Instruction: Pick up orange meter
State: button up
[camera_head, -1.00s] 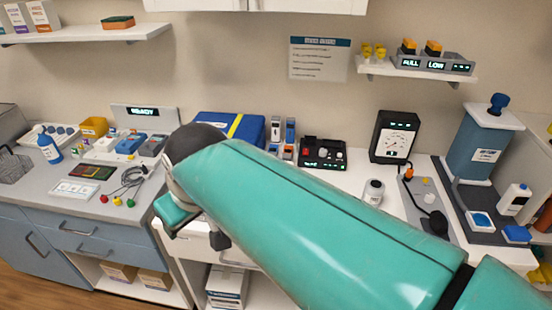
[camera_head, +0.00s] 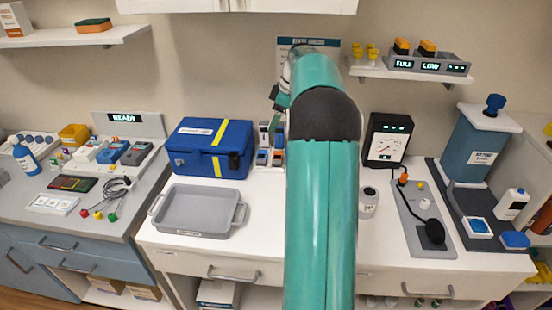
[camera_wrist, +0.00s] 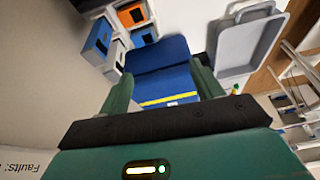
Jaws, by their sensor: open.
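Several small meters stand in a rack at the wall in the head view, partly hidden by my arm; one with an orange face (camera_head: 277,158) is in the lower row. The meters lie beyond the left finger. In the head view my gripper is up near the wall.
The blue case (camera_head: 208,148) with a yellow stripe stands left of the rack. A grey tray (camera_head: 197,210) lies on the white counter before it. A gauge box (camera_head: 387,139) and a white round container (camera_head: 368,203) stand right of my arm. A shelf (camera_head: 415,73) is above.

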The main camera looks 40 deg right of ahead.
jog(key=n, duration=0.1)
send_near(278, 156)
jog(key=x, duration=0.8)
jog(key=shift+w+a+f, duration=0.1)
jog(key=shift+f, duration=0.25)
jog(key=c, duration=0.8)
jog(key=shift+o, duration=0.2)
jog(key=shift+r, duration=0.1)
